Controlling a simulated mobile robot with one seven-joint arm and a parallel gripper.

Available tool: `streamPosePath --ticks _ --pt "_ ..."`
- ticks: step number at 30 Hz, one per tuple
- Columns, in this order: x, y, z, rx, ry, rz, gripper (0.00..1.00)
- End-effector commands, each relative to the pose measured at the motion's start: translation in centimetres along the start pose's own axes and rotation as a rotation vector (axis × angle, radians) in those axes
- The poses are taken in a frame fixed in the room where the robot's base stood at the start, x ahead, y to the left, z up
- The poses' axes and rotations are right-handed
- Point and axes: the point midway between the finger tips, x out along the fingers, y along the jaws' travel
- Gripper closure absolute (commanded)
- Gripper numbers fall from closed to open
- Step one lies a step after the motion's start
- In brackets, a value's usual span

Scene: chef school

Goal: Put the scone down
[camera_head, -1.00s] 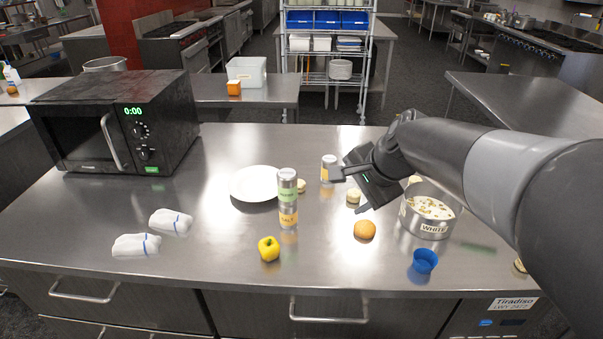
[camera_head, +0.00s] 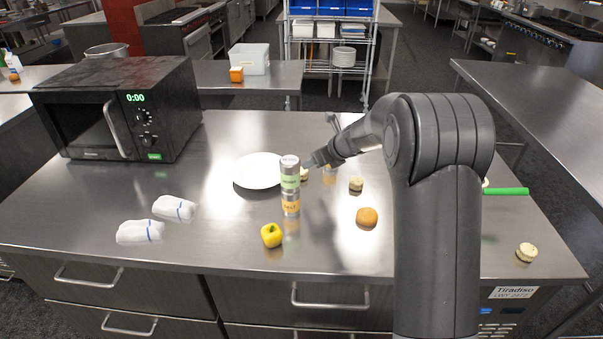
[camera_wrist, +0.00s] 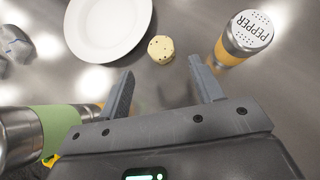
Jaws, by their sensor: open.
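A small pale scone with dark specks (camera_wrist: 161,49) rests on the steel counter, just beyond and between my fingertips in the wrist view. In the head view it shows (camera_head: 304,175) beside the white plate's right edge, partly hidden by the stacked shakers. My gripper (camera_wrist: 160,68) is open, with nothing between its fingers. In the head view my gripper (camera_head: 328,155) is low over the counter behind the shakers. Similar pale pieces sit at the middle right (camera_head: 356,184) and at the right front (camera_head: 526,252).
The white plate (camera_wrist: 108,25) lies left of the scone and the pepper shaker (camera_wrist: 243,38) right of it. Stacked shakers (camera_head: 290,186) stand close by my gripper. A yellow pepper (camera_head: 271,235), a brown round item (camera_head: 367,217), white cloths (camera_head: 174,208) and a microwave (camera_head: 122,108) share the counter.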

Motion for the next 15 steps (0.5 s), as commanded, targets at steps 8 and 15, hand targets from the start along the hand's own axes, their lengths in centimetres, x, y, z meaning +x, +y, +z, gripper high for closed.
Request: streamPosePath --ticks 8,15 --pt "4.0 0.0 -0.1 0.006 0.001 0.002 0.40" --pt "5.8 0.0 -0.2 0.003 0.000 0.001 0.40"
